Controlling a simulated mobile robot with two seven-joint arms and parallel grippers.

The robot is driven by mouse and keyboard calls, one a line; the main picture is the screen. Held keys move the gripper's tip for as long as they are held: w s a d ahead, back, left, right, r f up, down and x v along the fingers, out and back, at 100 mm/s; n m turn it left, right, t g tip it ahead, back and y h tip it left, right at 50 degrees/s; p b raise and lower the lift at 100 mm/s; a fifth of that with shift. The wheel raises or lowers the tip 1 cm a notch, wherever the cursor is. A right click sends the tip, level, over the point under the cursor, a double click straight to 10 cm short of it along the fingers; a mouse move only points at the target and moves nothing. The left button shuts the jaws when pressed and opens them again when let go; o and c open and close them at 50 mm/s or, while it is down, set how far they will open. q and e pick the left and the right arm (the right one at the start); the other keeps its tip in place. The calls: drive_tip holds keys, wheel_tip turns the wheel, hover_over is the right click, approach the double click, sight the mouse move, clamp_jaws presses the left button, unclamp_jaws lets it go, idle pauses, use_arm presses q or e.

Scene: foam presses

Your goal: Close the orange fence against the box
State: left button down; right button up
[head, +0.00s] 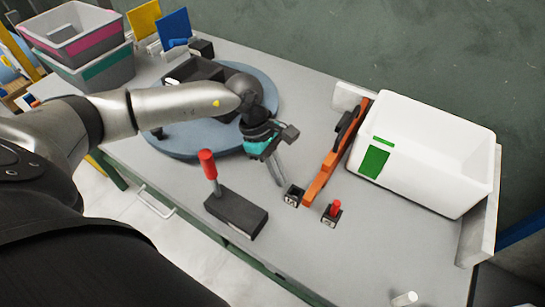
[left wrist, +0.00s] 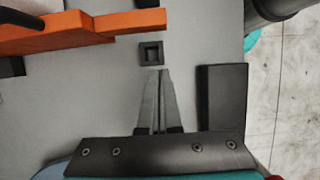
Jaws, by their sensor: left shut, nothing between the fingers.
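The orange fence (head: 327,172) is a long bar on the grey table, left of the white box (head: 410,145) with a green label. A black handle-like part sits on its far half. A strip of table shows between the fence's near end and the box; whether the far end touches the box I cannot tell. My left gripper (head: 281,182) is shut and empty, pointing down left of the fence, apart from it. In the left wrist view its fingers (left wrist: 160,74) are together, and the fence (left wrist: 90,28) lies at the upper left. My right gripper is not in view.
A small black square socket (head: 293,196) stands by the fence's near end, with a red-topped switch (head: 332,212) beside it. A black block (head: 237,212) with a red-handled lever is left of them. A round blue-grey plate (head: 185,146) lies behind. The front right table is mostly clear.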

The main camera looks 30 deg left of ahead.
sight(313, 197)
use_arm(q)
drive_tip(key=shift+s+d+f+p, duration=0.15)
drive_tip(key=shift+d+f, duration=0.2)
drive_tip(key=shift+d, duration=0.8)
drive_tip(key=shift+w+d+f+p, duration=0.15)
drive_tip(key=shift+d+f, duration=0.15)
drive_tip(key=shift+d, duration=0.8)
drive_tip(key=shift+s, duration=0.1)
drive_tip(key=d, duration=0.4)
drive_tip(key=shift+d, duration=0.1)
